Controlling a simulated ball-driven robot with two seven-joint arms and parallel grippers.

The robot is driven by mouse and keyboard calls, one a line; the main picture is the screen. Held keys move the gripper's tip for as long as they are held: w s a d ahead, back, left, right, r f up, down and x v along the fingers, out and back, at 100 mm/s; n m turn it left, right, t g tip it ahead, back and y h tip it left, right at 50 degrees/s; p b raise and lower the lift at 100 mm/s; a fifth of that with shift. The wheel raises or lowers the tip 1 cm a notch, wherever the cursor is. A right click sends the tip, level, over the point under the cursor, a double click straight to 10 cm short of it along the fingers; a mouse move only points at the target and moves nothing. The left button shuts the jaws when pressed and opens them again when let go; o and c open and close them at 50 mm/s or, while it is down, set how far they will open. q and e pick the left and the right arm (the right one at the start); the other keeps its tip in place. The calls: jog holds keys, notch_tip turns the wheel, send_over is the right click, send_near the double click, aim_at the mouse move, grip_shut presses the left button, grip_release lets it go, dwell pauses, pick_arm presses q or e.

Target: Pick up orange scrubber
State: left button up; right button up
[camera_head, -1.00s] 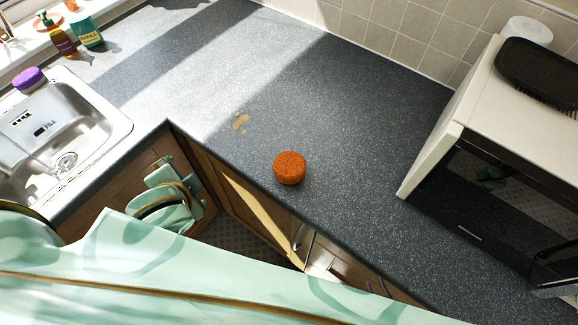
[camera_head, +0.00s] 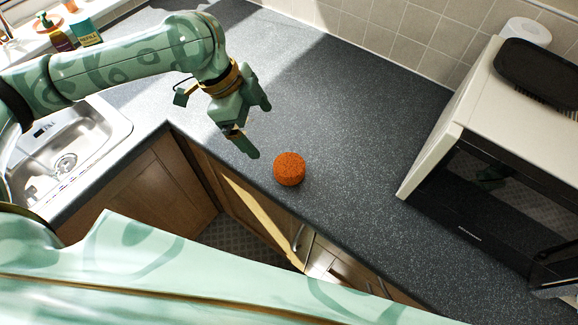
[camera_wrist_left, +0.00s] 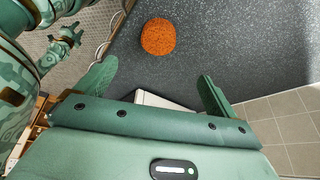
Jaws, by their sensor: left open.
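The orange scrubber (camera_head: 289,169) is a short round puck lying on the dark speckled countertop, near its front edge. It also shows in the left wrist view (camera_wrist_left: 158,37), beyond the fingertips. My left gripper (camera_head: 260,128) is above the counter, to the left of the scrubber and a little behind it in the head view. Its two fingers are spread apart with nothing between them, and they also show in the left wrist view (camera_wrist_left: 156,84). The scrubber is clear of both fingers. My right gripper is not seen in the head view.
A metal sink (camera_head: 105,125) is at the left, with bottles (camera_head: 85,32) behind it. A white and black microwave (camera_head: 490,170) stands at the right with a black tray (camera_head: 545,72) on top. The counter (camera_head: 350,110) around the scrubber is clear. A tiled wall runs behind.

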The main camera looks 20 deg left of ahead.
pick_arm(q)
jog(key=b, duration=0.4)
send_near(286, 164)
jog(key=x, duration=0.5)
jog(key=shift+w+a+f, duration=0.1)
jog(key=shift+f, duration=0.05)
jog(key=b+x, duration=0.1)
jog(key=x, duration=0.4)
jog(key=shift+d+f+b, duration=0.15)
jog(key=shift+d+b, duration=0.1)
jog(key=shift+b, duration=0.1)
jog(key=shift+c, duration=0.5)
jog(key=c, duration=0.9)
